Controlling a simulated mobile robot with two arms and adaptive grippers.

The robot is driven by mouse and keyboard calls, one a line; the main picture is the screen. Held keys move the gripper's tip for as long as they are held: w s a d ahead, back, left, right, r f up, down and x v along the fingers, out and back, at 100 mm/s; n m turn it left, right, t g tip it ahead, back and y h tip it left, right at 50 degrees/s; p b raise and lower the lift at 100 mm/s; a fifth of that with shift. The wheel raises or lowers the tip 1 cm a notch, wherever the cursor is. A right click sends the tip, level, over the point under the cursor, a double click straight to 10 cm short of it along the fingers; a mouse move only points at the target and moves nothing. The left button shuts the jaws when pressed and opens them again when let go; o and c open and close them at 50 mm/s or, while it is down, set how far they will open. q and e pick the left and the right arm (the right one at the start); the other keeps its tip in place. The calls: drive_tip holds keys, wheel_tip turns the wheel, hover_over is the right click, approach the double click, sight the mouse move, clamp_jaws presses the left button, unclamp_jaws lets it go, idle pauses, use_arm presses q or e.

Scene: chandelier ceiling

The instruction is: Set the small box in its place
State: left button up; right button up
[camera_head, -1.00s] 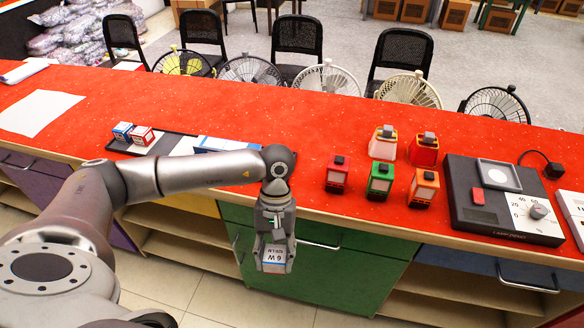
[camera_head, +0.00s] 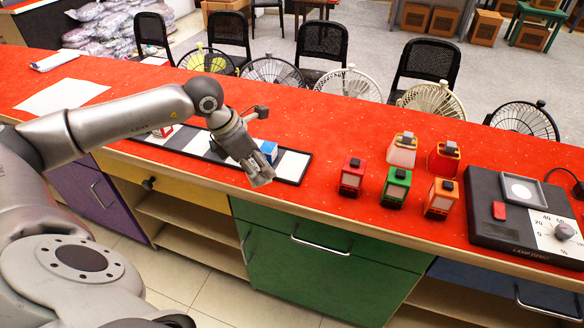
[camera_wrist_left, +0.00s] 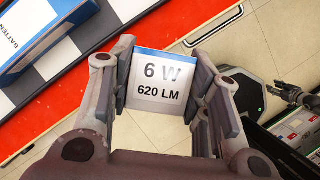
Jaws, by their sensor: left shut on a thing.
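The small box (camera_wrist_left: 158,88) is white with a blue top edge and reads "6 W 620 LM" in the left wrist view. My left gripper (camera_head: 259,174) is shut on it, with a finger on each side. In the head view the gripper is at the front edge of a black tray (camera_head: 302,177) with white squares, and the fingers mostly hide the held box. In the left wrist view floor shows below the box, and the tray (camera_wrist_left: 88,40) is at the upper left. My right gripper does not show in the head view.
A blue-and-white box (camera_head: 269,149) marked "BATTEN" and a small red box (camera_head: 164,131) stand on the tray. Several coloured lanterns (camera_head: 397,186) and a lamp tester (camera_head: 510,246) stand to the right on the red counter. Fans line the far edge.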

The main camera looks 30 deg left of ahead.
use_arm(q)
drive_tip(key=w+a+r+n+y, duration=0.25)
drive_tip(key=a+r+n, duration=0.35)
drive_tip(key=n, duration=0.3)
drive_tip(key=shift+y, duration=0.35)
drive_tip(key=w+d+f+p, duration=0.1)
drive_tip(key=w+d+f, duration=0.1)
drive_tip(key=w, duration=0.1)
drive_tip(key=w+d+f+p, duration=0.1)
drive_tip(key=w+f, duration=0.2)
drive_tip(key=w, duration=0.1)
drive_tip(key=w+d+f+p, duration=0.1)
drive_tip(key=w+d+f, duration=0.1)
drive_tip(key=w+f, duration=0.1)
drive_tip(key=shift+w+d, duration=0.2)
drive_tip(key=shift+d, duration=0.15)
drive_tip(key=shift+w+d+f, duration=0.2)
drive_tip(key=shift+w+f, duration=0.15)
drive_tip(key=shift+f, duration=0.15)
drive_tip(key=f+p, duration=0.1)
drive_tip(key=f, duration=0.2)
drive_tip(key=shift+w+d+f+p, duration=0.1)
drive_tip(key=shift+w+f+p, duration=0.1)
drive_tip(key=shift+f+p, duration=0.15)
drive_tip(key=o, duration=0.6)
drive_tip(key=shift+f, duration=0.1)
drive_tip(key=shift+c, duration=0.2)
drive_tip(key=shift+o, duration=0.9)
